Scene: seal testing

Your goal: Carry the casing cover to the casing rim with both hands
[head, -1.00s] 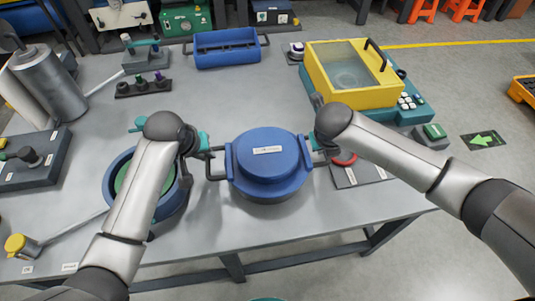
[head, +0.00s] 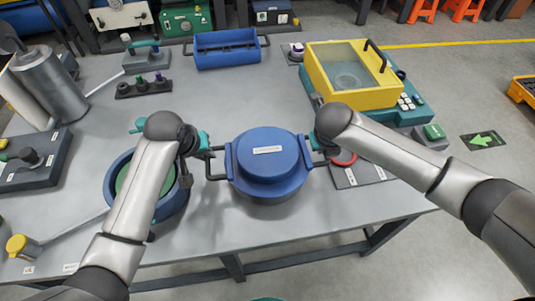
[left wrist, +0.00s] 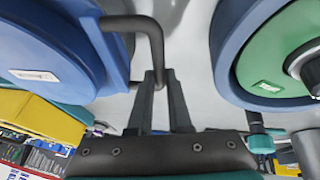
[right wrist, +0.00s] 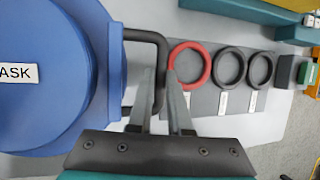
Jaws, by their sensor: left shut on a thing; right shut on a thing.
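The blue round casing cover (head: 268,165) is at the middle of the bench's near side, with a white label on top and a dark handle on each side. My left gripper (head: 205,146) is shut on its left handle; the fingers (left wrist: 160,78) pinch the bar in the left wrist view. My right gripper (head: 318,145) is shut on the right handle, and its fingers (right wrist: 160,78) also show in the right wrist view. A blue round casing (left wrist: 232,45) with a green inside stands left of the cover, partly behind my left arm. The cover's underside is hidden.
A red ring (right wrist: 189,65) and two dark rings lie on a grey plate right of the cover. A yellow box (head: 352,75) with a clear lid stands at back right, a blue tray (head: 228,50) at the back. Bench behind the cover is clear.

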